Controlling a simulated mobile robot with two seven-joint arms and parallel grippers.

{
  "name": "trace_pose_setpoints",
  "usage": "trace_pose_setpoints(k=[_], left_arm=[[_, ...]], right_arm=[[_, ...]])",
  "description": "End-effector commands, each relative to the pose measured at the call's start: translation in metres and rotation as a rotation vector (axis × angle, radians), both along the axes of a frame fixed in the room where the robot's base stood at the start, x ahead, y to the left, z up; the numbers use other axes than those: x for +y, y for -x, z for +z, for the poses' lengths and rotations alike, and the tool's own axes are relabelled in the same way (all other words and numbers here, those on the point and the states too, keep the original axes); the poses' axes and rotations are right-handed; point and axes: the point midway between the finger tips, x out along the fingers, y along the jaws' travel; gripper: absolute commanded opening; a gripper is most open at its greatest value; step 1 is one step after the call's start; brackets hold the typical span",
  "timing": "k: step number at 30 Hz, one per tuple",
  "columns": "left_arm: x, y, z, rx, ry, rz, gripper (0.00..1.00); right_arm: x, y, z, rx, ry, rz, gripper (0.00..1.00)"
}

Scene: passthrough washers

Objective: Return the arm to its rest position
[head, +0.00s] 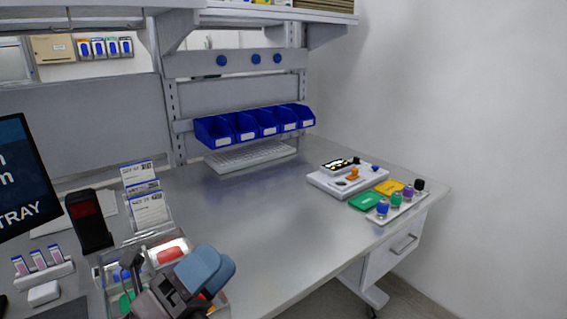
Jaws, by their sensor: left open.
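My left gripper (207,269) is at the bottom of the head view, left of centre, with blue-grey fingers and a dark body. It is open and I see nothing held in it. It hangs over or in front of a clear sorting tray (104,275) and hides part of it. The tray's compartments hold red, blue and green parts. My right gripper is not in view.
The middle of the metal bench (262,205) is clear. A white fixture (325,184), green tray (364,201) and rack of coloured-topped pieces (398,208) stand right. Card holders (150,210), a scanner (90,222) and a monitor (22,180) stand left. Blue bins (214,132) hang behind.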

Motion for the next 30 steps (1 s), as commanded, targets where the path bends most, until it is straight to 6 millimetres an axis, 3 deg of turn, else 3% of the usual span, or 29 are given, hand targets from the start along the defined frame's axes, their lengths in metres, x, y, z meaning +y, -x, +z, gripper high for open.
trace_pose_setpoints(k=[7,13,17,21,24,30], left_arm=[[0.078,-0.032,-0.043,0.491,0.433,0.292,0.65],[0.135,-0.026,-0.112,0.885,0.76,0.532,0.65],[0.163,-0.002,-0.164,1.14,0.96,0.694,0.65],[0.181,0.037,-0.215,1.394,1.15,0.866,0.65],[0.186,0.062,-0.239,1.526,1.241,0.959,0.65],[0.188,0.102,-0.268,1.709,1.359,1.091,0.65]], right_arm=[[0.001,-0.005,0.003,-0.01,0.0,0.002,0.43],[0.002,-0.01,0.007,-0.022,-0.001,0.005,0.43],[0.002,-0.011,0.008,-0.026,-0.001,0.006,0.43],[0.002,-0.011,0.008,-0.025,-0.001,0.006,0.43],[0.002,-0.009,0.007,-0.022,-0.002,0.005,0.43],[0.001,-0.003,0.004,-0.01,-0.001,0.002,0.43]])
